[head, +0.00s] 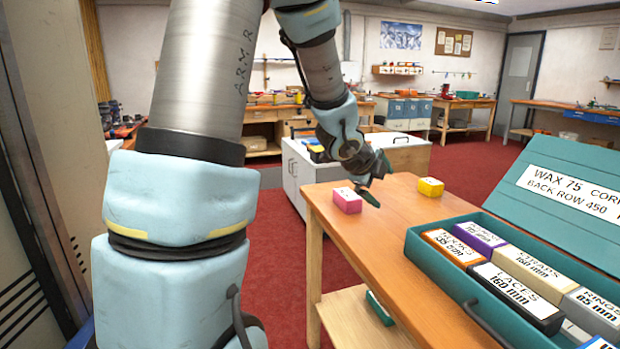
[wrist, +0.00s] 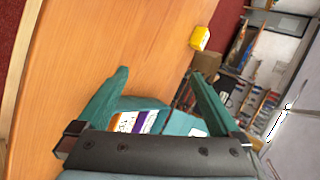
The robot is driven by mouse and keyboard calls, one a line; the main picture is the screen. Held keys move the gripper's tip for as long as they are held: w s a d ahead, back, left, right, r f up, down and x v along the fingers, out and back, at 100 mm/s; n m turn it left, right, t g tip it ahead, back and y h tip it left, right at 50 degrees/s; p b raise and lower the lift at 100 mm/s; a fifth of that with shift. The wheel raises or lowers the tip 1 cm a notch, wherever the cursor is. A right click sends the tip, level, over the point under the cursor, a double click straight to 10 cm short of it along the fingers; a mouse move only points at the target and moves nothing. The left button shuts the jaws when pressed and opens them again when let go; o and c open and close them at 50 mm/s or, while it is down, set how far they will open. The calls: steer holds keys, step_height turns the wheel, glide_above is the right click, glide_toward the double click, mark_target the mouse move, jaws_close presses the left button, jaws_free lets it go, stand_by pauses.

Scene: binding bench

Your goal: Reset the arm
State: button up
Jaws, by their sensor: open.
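My gripper (wrist: 160,98) is open and empty in the wrist view, with its two teal fingers spread apart. In the head view my gripper (head: 367,191) hangs over the left end of the wooden table (head: 385,235), near a pink block (head: 347,200). I cannot tell whether it touches the block. My arm reaches across the left and middle of the head view, bent at the elbow.
A teal case (head: 420,247) with its lid (head: 560,195) up holds several labelled boxes, including an orange one (head: 453,248). A yellow block (head: 430,187) lies at the table's far edge; it also shows in the wrist view (wrist: 200,38). The table's middle is clear.

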steer(key=s+a+n+y+p, duration=0.15)
steer(key=a+n+y, duration=0.25)
steer(key=a+n, duration=0.75)
steer(key=s+a+f+n+g+y+p, duration=0.2)
steer(key=s+a+n+g, duration=0.3)
steer(key=s+a+n, duration=0.8)
steer(key=s+f, duration=0.1)
steer(key=s, duration=0.2)
steer(key=shift+n+g+y, duration=0.3)
steer(key=shift+n+g, duration=0.05)
steer(key=shift+g, duration=0.05)
